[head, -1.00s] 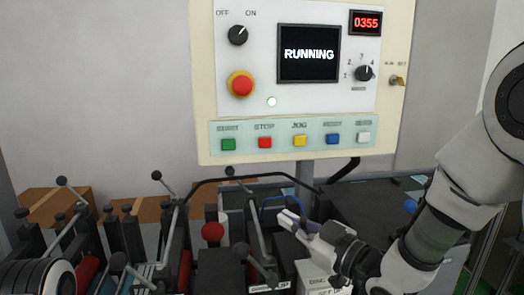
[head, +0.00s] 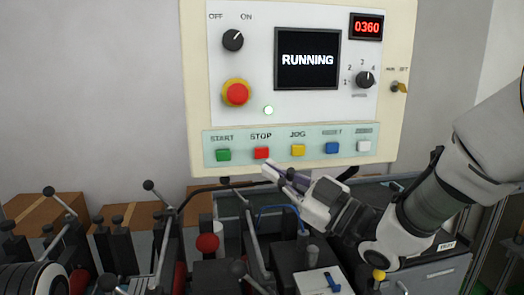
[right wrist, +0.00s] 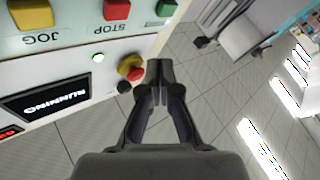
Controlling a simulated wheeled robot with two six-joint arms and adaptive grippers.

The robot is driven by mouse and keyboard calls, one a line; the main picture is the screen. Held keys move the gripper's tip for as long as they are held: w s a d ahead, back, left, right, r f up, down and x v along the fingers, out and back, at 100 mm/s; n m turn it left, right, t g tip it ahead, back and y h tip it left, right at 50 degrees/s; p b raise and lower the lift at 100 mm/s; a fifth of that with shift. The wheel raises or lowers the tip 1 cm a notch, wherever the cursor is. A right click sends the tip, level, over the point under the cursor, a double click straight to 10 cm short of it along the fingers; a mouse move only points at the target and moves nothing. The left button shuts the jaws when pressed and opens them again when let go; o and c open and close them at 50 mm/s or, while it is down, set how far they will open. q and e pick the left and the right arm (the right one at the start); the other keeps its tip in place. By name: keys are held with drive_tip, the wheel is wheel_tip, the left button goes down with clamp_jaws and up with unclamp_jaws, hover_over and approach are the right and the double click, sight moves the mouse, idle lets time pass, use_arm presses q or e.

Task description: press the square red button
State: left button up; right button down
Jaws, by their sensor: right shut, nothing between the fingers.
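The square red button (head: 262,153) sits under the label STOP in the lower button row of the control panel (head: 400,60). It also shows in the right wrist view (right wrist: 117,10), at the top edge. My right gripper (head: 270,170) is shut and empty, its fingertips just below the red button in the head view. In the right wrist view the shut fingertips (right wrist: 159,65) are in front of the camera, below and right of the button in the picture. Whether they touch the panel cannot be told. My left gripper is not in view.
Beside the red button are a green button (head: 223,155) and a yellow button (head: 298,150). A round red emergency knob (head: 236,94) on a yellow base sits above. The screen (head: 307,58) reads RUNNING. Levers and a red ball knob (head: 207,243) stand below the panel.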

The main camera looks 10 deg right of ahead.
sight(256, 150)
drive_tip(key=shift+w+p, duration=0.3)
drive_tip(key=shift+w, duration=2.5)
drive_tip(key=shift+w, duration=0.1)
drive_tip(key=shift+w, duration=0.3)
drive_tip(key=shift+w, duration=0.5)
drive_tip(key=shift+s+b, duration=0.15)
drive_tip(key=shift+b, duration=0.15)
drive_tip(key=shift+s+b, duration=0.35)
drive_tip(key=shift+s, duration=0.45)
